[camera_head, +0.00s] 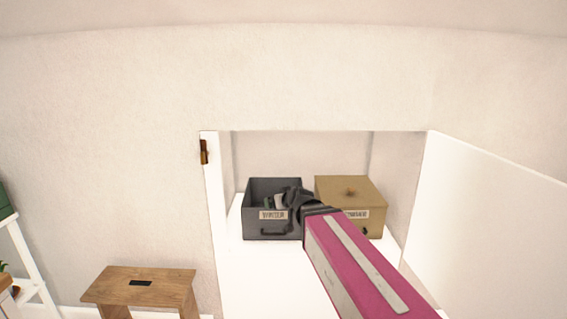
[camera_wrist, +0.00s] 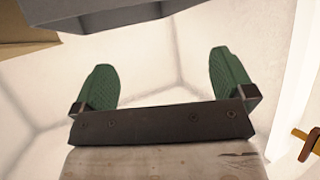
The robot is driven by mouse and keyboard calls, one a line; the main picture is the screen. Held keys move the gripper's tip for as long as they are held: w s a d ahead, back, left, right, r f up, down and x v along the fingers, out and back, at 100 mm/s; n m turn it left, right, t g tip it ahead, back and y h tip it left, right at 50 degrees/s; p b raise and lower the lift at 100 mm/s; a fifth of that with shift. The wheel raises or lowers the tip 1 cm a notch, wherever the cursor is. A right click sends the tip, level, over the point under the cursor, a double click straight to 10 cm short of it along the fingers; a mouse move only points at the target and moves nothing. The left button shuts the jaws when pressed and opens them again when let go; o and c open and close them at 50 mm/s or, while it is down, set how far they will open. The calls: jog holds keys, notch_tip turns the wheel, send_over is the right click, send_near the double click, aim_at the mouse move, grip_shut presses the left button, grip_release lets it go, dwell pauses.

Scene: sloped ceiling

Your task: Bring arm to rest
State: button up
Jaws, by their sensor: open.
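My gripper (camera_head: 279,201) is at the end of my pink arm and reaches into the open wall cupboard. In the head view it overlaps the dark grey box, and its height over the box is hard to tell. In the wrist view the two green fingers (camera_wrist: 162,85) are spread wide with nothing between them. The grey box (camera_wrist: 110,12) shows along the top of that view, apart from the fingers. My arm hides part of the cupboard floor.
The open-topped grey box (camera_head: 259,231) and a lidded tan box (camera_head: 350,190) stand side by side in the cupboard. Its white door (camera_head: 490,225) stands open at the right. A wooden stool (camera_head: 150,285) stands at the lower left, and a white shelf (camera_head: 32,262) at the far left.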

jog(key=s+d+f+m+g+h, duration=0.2)
jog(key=s+d+f+g, duration=0.3)
jog(key=s+d+f, duration=0.3)
jog(key=s+d+f+m+g+h, duration=0.2)
jog(key=s+d+f+g, duration=0.4)
jog(key=d+f, duration=0.6)
notch_tip(320, 180, down, 3)
jog(key=shift+s+d+f+m+h, duration=0.15)
jog(key=shift+s+m+h, duration=0.4)
jog(key=shift+s, duration=0.7)
